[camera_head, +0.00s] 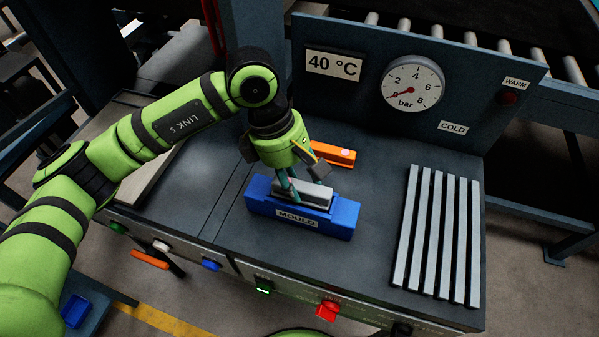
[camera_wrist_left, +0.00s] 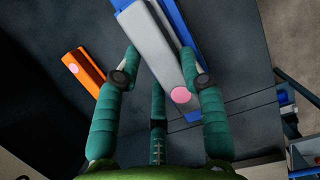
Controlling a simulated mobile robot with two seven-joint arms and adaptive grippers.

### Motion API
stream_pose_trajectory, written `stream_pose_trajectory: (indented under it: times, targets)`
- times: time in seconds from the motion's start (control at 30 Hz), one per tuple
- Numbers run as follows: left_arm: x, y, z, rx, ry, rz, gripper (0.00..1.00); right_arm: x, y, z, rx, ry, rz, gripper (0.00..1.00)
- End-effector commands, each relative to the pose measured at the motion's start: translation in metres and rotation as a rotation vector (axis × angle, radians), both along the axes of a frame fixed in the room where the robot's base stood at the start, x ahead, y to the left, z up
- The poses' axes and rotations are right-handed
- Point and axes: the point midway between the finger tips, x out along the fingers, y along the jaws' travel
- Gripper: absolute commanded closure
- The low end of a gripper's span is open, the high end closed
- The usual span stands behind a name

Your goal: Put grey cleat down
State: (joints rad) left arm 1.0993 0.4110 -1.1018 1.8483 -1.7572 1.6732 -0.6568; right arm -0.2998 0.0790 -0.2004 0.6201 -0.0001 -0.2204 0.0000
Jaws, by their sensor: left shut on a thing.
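The grey cleat (camera_head: 316,195) is a long light bar over the blue mould (camera_head: 340,217), lying along its length. I cannot tell if it rests in the mould or hangs just above it. My left gripper (camera_head: 291,192) is shut on the cleat and points down at the mould. In the left wrist view the grey cleat (camera_wrist_left: 155,45) lies between the teal fingers of the left gripper (camera_wrist_left: 160,62), with a pink dot on its near end. The blue mould (camera_wrist_left: 183,25) shows beside and behind it, partly hidden. My right gripper is not in view.
An orange block (camera_head: 334,154) lies just behind the mould; it also shows in the left wrist view (camera_wrist_left: 86,72). A slatted grey rack (camera_head: 437,235) is at the right. A back panel (camera_head: 470,70) carries a dial. The bench between mould and rack is clear.

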Motion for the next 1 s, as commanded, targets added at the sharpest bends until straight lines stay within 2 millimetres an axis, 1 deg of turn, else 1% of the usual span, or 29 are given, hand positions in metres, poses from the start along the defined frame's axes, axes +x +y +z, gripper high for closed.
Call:
stream_pose_trajectory:
  times: [0.03, 0.13, 0.33, 0.77, 0.8, 0.83, 1.0]
  targets:
    - [-0.001, 0.000, -0.002, -0.001, 0.002, 0.001, 0.97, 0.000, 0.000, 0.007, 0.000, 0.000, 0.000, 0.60]
    - [0.000, 0.000, -0.009, 0.000, -0.001, -0.001, 0.97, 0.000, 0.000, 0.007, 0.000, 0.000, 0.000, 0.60]
    - [-0.001, 0.000, -0.011, 0.002, 0.001, -0.001, 0.97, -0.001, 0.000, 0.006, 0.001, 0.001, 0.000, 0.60]
    - [-0.002, 0.001, -0.024, 0.005, 0.010, 0.001, 0.97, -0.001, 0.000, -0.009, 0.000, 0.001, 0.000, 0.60]
    - [-0.002, 0.001, -0.022, 0.006, 0.010, 0.002, 0.47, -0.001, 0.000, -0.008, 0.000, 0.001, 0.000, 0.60]
    - [-0.002, 0.001, -0.022, 0.007, 0.011, 0.001, 0.35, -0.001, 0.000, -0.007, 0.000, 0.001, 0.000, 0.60]
    - [-0.002, 0.001, -0.022, 0.008, 0.011, 0.000, 0.35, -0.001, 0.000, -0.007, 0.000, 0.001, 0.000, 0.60]
